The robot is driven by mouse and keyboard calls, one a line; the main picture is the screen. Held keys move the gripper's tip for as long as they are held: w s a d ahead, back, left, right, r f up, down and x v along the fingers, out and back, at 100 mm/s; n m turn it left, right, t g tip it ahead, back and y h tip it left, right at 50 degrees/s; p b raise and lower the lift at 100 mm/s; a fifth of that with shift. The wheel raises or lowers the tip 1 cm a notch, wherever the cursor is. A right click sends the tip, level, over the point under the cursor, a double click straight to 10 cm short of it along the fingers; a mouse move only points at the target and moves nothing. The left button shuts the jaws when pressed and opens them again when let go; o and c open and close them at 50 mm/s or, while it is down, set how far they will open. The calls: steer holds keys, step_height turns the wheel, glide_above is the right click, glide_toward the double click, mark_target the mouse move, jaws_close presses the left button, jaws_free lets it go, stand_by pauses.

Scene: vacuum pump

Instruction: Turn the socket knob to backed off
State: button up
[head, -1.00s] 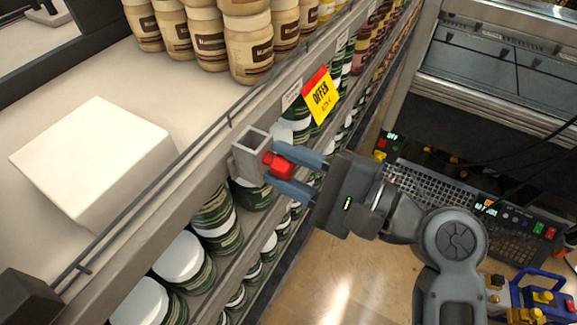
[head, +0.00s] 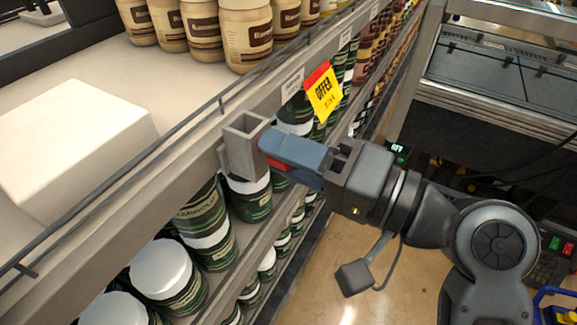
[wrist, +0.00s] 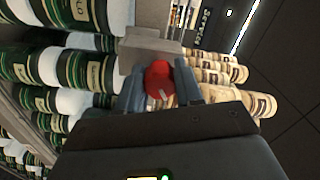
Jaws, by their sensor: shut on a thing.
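The grey square socket (head: 243,146), open at its top, is fixed to the front edge of the shelf in the head view. Its red knob sits on the side facing me. In the head view my gripper (head: 284,156) covers most of the knob, and only a little red shows below the upper finger. In the wrist view the red knob (wrist: 159,79) sits between my two fingers, with a pale mark on its face, against the grey socket (wrist: 150,50). My gripper is shut on the knob, rolled so that one finger lies above the other in the head view.
A white box (head: 75,150) lies on the shelf top at left, with jars (head: 245,35) behind. Green-labelled jars (head: 160,275) fill the shelves below. A yellow offer tag (head: 323,92) hangs right of the socket. Open floor shows at lower right.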

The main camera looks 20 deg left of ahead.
steer(key=n+b, duration=0.6)
steer(key=shift+f, duration=0.4)
steer(key=n+b, duration=0.3)
steer(key=shift+r+n, duration=0.1)
steer(key=shift+n, duration=0.2)
steer(key=shift+r, duration=0.1)
steer(key=o, duration=1)
steer(key=shift+o, duration=0.2)
steer(key=shift+r, duration=0.1)
steer(key=s+d, duration=0.1)
steer(key=d, duration=0.6)
steer(key=shift+d, duration=0.4)
